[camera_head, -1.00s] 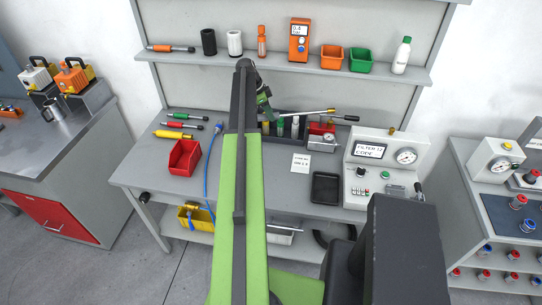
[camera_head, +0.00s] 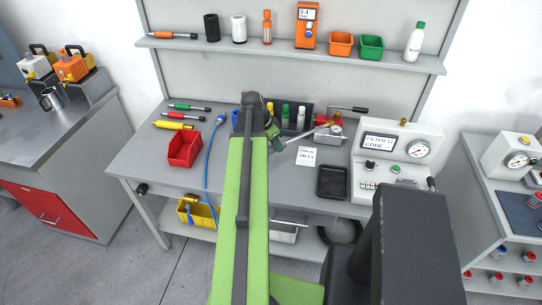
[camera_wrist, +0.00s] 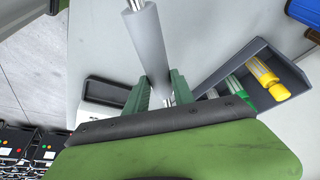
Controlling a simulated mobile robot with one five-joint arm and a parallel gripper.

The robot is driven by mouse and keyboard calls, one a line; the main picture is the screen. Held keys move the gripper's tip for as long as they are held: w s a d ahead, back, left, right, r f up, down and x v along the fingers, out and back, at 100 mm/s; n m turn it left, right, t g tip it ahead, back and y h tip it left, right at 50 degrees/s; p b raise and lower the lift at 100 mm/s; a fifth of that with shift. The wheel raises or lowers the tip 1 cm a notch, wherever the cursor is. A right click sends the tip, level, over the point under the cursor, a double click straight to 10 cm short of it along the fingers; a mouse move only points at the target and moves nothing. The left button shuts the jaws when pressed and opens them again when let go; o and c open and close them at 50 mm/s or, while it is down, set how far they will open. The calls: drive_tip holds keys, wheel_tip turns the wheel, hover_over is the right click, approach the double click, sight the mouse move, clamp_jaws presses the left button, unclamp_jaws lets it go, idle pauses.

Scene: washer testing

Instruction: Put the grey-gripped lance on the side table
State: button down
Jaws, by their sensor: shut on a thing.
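My gripper (camera_head: 277,138) is over the back middle of the workbench (camera_head: 235,168). A steel-topped table (camera_head: 75,128) with a red drawer front stands at the left, and another unit (camera_head: 500,190) stands at the right; I cannot tell which is the side table.
A dark rack (camera_head: 315,113) with coloured bottles stands behind my gripper. A dark-handled lance (camera_head: 347,109) lies nearby. A red bin (camera_head: 185,150), black tray (camera_head: 332,182) and gauge panel (camera_head: 393,158) occupy the bench. The left table's front is clear.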

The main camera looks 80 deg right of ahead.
drive_tip(key=shift+s+a+f, duration=0.15)
drive_tip(key=shift+a, duration=0.3)
drive_tip(key=shift+w+d+f, duration=0.1)
drive_tip(key=shift+w+f, duration=0.15)
drive_tip(key=shift+w, duration=0.05)
drive_tip(key=w+f+b, duration=0.2)
drive_tip(key=w, duration=0.1)
drive_tip(key=w+f+b, duration=0.2)
drive_tip(key=w, duration=0.2)
drive_tip(key=w+f+b, duration=0.2)
drive_tip(key=w+b, duration=0.1)
drive_tip(key=shift+w+a+f, duration=0.2)
drive_tip(key=shift+w+f, duration=0.1)
drive_tip(key=shift+w, duration=0.3)
wheel_tip(320, 180, down, 4)
drive_tip(key=b, duration=0.4)
drive_tip(key=shift+f, duration=0.15)
drive_tip(key=shift+r, duration=0.25)
drive_tip(key=shift+f, duration=0.2)
drive_tip(key=c, duration=1.1)
unclamp_jaws()
drive_tip(key=shift+a, duration=0.1)
drive_tip(key=shift+o, duration=0.2)
